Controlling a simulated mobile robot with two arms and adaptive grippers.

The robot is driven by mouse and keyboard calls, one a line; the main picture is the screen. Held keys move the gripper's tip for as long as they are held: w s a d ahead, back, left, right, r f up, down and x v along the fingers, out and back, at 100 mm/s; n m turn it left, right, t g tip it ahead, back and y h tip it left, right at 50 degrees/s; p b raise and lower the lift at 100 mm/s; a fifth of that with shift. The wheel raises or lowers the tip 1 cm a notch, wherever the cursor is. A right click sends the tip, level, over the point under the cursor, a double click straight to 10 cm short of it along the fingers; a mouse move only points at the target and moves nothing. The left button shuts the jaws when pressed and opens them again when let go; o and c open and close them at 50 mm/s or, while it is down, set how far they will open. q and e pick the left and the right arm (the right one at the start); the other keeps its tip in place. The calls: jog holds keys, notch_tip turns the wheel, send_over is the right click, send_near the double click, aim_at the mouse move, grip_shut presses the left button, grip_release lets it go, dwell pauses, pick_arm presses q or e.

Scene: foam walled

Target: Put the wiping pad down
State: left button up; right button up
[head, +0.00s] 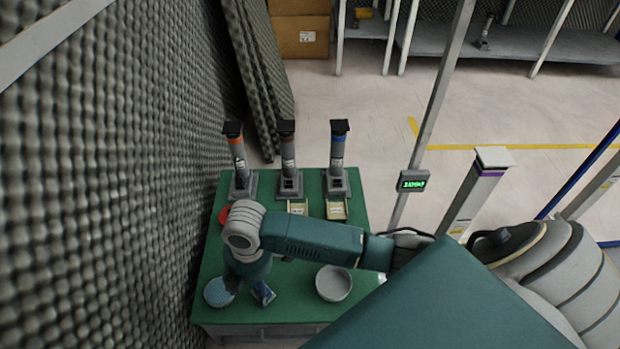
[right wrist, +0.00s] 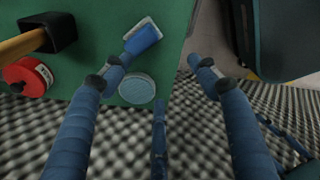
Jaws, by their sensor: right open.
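The wiping pad, which I take to be the blue block with a white edge (right wrist: 143,38), lies on the green table (head: 300,309). In the head view the blue pad (head: 263,293) is near the table's front left. My right gripper (right wrist: 160,64) is open over the table's edge, its fingers wide apart with nothing between them. One fingertip is close beside the pad; I cannot tell if it touches. In the head view my right wrist hides most of the gripper. My left gripper is not in view.
A pale blue round piece (head: 219,292) lies left of the pad, and a grey bowl (head: 333,283) stands to its right. A red roll (right wrist: 28,77) is on the table. Three grey posts (head: 288,160) stand at the back. A foam wall (head: 120,170) rises along the left.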

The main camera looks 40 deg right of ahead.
jog(key=s+a+f+m+t+y, duration=0.1)
jog(key=s+f+m+t, duration=0.1)
jog(key=s+f+m, duration=0.35)
jog(key=s+d+m, duration=0.3)
jog(key=s+d+f+m+h, duration=0.1)
jog(key=s+d+m, duration=0.2)
jog(key=d+m, duration=0.1)
jog(key=s+d+f+m+h, duration=0.1)
jog(key=s+d+m, duration=0.2)
jog(key=m, duration=0.1)
jog(key=shift+d+f+t, duration=0.15)
jog(key=shift+d+t, duration=0.15)
jog(key=shift+d, duration=0.1)
